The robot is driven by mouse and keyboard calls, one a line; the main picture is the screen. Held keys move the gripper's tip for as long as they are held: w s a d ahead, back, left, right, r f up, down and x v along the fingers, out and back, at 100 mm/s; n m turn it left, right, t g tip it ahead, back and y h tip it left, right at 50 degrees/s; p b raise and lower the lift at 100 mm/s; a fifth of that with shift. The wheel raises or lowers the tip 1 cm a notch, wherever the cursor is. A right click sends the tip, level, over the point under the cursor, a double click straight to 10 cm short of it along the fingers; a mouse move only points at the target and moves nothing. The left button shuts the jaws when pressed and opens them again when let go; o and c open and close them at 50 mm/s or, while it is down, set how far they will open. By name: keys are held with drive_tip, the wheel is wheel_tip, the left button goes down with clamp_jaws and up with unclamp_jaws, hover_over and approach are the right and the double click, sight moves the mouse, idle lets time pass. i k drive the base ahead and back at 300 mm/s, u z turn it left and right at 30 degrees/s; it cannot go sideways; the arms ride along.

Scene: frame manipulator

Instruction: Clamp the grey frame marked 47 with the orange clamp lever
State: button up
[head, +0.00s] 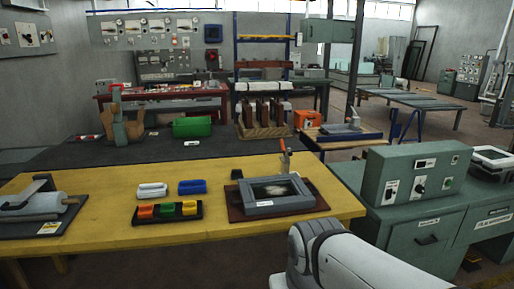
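A grey rectangular frame (277,194) lies flat on a dark brown base board (312,211) on the yellow table, right of its middle. A small white label (266,203) is on its front edge, too small to read. An orange-handled clamp lever (285,158) stands upright at the back edge of the frame. I cannot tell whether the lever presses on the frame. My white arm shows at the bottom right, in front of the table. My gripper is not in view.
A green control box (418,172) stands at the right. The table's front middle is clear.

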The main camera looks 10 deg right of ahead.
sight(282, 142)
drive_tip(key=k, duration=0.6)
drive_tip(key=z, duration=0.4)
drive_tip(key=i, duration=0.5)
drive_tip(key=z, duration=0.85)
drive_tip(key=i, duration=1.2)
drive_tip(key=u, duration=0.3)
drive_tip(key=i, duration=1.3)
drive_tip(key=u, duration=0.95)
